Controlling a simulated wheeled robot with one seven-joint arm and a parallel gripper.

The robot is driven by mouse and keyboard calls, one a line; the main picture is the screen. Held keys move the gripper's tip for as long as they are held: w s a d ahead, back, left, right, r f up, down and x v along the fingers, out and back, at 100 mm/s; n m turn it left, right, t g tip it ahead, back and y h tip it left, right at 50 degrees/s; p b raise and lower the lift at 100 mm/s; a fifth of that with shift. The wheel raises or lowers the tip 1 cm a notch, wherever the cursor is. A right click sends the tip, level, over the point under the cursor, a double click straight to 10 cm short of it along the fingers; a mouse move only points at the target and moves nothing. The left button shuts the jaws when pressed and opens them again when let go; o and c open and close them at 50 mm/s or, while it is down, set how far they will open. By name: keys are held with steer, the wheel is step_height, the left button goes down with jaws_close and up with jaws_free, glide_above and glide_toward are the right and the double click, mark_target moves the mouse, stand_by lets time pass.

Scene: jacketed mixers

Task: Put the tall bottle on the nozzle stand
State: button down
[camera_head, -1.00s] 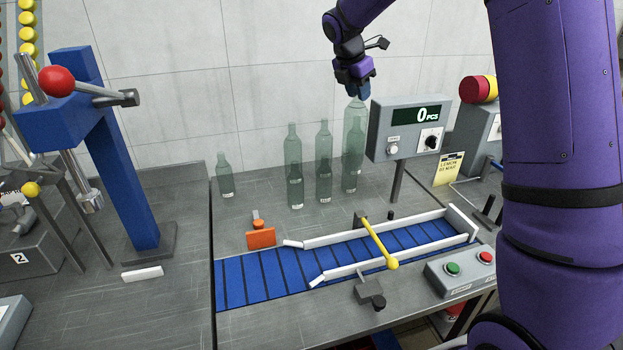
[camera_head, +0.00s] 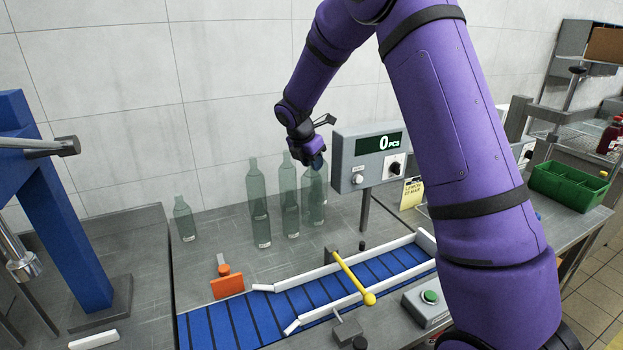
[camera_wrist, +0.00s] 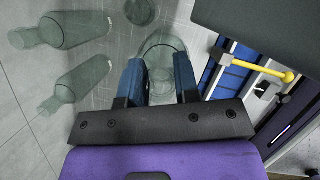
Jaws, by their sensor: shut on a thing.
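Several translucent green bottles stand on the grey bench at the back. My gripper (camera_head: 317,160) is at the rightmost tall bottle (camera_head: 316,200) and shut on its upper part. The bottle is upright; I cannot tell if its base is off the bench. In the wrist view, the blue fingers of my gripper (camera_wrist: 158,75) lie either side of this bottle (camera_wrist: 163,50). Left of it are two other tall bottles (camera_head: 258,215) and a short bottle (camera_head: 184,218). A blue stand (camera_head: 75,210) with a metal nozzle (camera_head: 23,265) is at the left edge, partly cut off.
A counter display box (camera_head: 367,155) on a post is just right of the held bottle. A blue conveyor (camera_head: 235,318) with white rails and a yellow lever (camera_head: 350,277) lies in front. An orange block (camera_head: 227,285) stands beside it. A green crate (camera_head: 568,187) is far right.

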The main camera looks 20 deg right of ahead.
mark_target(312, 192)
steer(key=shift+f, duration=2.6)
steer(key=c, duration=1.3)
jaws_free()
steer(key=shift+f, duration=0.15)
steer(key=o, duration=0.5)
steer(key=shift+c, duration=0.2)
